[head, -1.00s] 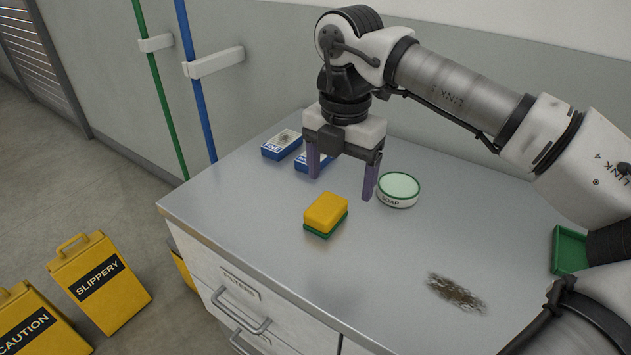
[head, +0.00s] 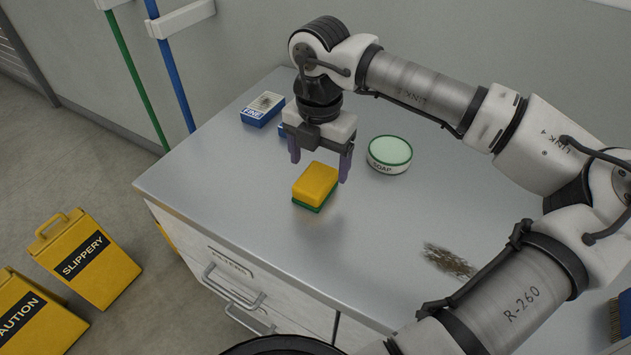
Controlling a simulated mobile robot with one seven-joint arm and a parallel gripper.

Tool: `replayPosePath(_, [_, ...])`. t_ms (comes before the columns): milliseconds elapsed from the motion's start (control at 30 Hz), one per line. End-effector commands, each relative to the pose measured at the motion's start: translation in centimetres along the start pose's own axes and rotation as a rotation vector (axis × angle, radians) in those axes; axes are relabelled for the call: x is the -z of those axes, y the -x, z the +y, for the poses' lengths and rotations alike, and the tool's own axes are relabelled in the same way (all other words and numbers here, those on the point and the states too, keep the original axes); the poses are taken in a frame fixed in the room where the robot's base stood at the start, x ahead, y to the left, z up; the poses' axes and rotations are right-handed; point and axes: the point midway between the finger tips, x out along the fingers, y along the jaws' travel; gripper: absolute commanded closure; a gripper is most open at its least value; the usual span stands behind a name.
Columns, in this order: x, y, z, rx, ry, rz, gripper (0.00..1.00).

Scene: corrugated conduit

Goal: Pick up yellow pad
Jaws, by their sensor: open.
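The yellow pad (head: 316,184) has a green underside and lies on the grey metal countertop (head: 225,190), near its left front edge. My gripper (head: 319,170) is open and points down, just behind and above the pad. One purple finger is at the pad's upper left, the other at its upper right. Nothing is held between the fingers. I cannot tell exactly how high the fingertips are above the counter.
A round soap tin (head: 389,155) stands close to the right of my gripper. A blue box marked FINE (head: 263,110) lies behind left; another blue box is mostly hidden by my gripper. A dark dirt patch (head: 449,261) lies front right. Yellow caution signs (head: 85,260) stand on the floor.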

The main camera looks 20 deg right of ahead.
Motion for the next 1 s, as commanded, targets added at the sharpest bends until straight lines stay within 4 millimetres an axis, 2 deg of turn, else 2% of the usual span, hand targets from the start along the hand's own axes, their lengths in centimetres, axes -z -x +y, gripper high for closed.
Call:
replayPosePath(200, [1.0, -2.6, 0.1, 0.0, 0.003, 0.006, 0.22])
replayPosePath(333, [1.0, -4.4, 0.2, 0.0, 0.001, 0.003, 0.22])
replayPosePath(633, [0.9, -5.0, 0.2, 0.0, 0.001, 0.0, 0.22])
replayPosePath(1000, [0.9, -5.0, 0.1, 0.0, 0.0, 0.001, 0.69])
